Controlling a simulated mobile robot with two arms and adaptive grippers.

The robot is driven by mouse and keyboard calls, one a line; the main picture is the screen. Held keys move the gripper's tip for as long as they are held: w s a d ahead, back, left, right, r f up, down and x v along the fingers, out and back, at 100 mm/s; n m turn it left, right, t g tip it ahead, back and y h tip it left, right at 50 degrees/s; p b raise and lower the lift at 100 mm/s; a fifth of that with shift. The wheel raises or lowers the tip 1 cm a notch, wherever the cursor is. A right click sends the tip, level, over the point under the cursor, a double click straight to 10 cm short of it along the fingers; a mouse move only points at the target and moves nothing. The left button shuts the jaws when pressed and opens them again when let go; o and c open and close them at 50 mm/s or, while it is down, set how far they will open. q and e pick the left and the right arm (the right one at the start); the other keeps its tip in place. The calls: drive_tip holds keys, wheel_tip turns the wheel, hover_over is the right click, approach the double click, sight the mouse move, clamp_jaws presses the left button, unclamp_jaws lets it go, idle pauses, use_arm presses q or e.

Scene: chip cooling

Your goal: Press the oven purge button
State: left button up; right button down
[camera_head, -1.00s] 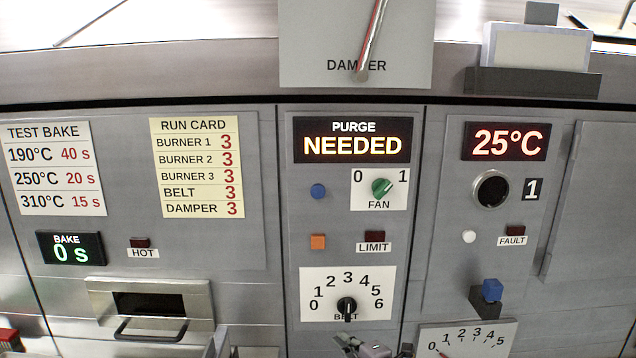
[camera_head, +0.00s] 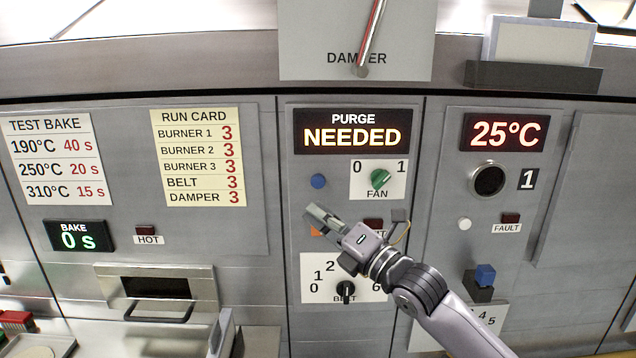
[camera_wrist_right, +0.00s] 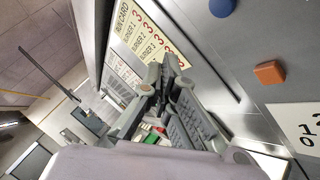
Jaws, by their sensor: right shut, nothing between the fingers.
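The purge display (camera_head: 352,131) reads "PURGE NEEDED" at the top of the middle panel. Below it are a round blue button (camera_head: 318,181) and a square orange button (camera_head: 315,231); neither carries a readable label. My right gripper (camera_head: 315,212) is shut and empty, its tips in front of the panel between the two buttons, partly hiding the orange one. In the right wrist view, the closed fingers (camera_wrist_right: 167,75) point left of the blue button (camera_wrist_right: 222,7) and the orange button (camera_wrist_right: 268,73). They appear apart from both. My left gripper is out of view.
The green fan knob (camera_head: 380,179) is right of the blue button. The black belt knob (camera_head: 346,291) is below my right gripper. My arm partly covers the limit lamp (camera_head: 373,224) and belt dial. A tray handle (camera_head: 158,314) projects at lower left.

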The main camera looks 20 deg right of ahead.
sight(318, 182)
drive_tip(key=shift+w+d+b, duration=0.4)
drive_tip(key=shift+w+b, duration=0.2)
drive_tip(key=shift+w, duration=0.8)
drive_tip(key=shift+w+d+b, duration=0.45)
drive_tip(key=shift+w+b, duration=0.2)
drive_tip(key=shift+w, duration=0.8)
drive_tip(key=shift+w+d+b, duration=0.4)
drive_tip(key=shift+w+b, duration=0.2)
drive_tip(key=shift+w, duration=0.8)
drive_tip(key=shift+w+d, duration=0.15)
drive_tip(key=shift+w, duration=0.2)
drive_tip(key=shift+w+d+r, duration=0.1)
drive_tip(key=shift+w, duration=0.4)
drive_tip(key=shift+s, duration=0.1)
drive_tip(key=shift+s+a, duration=0.2)
drive_tip(key=shift+s, duration=0.6)
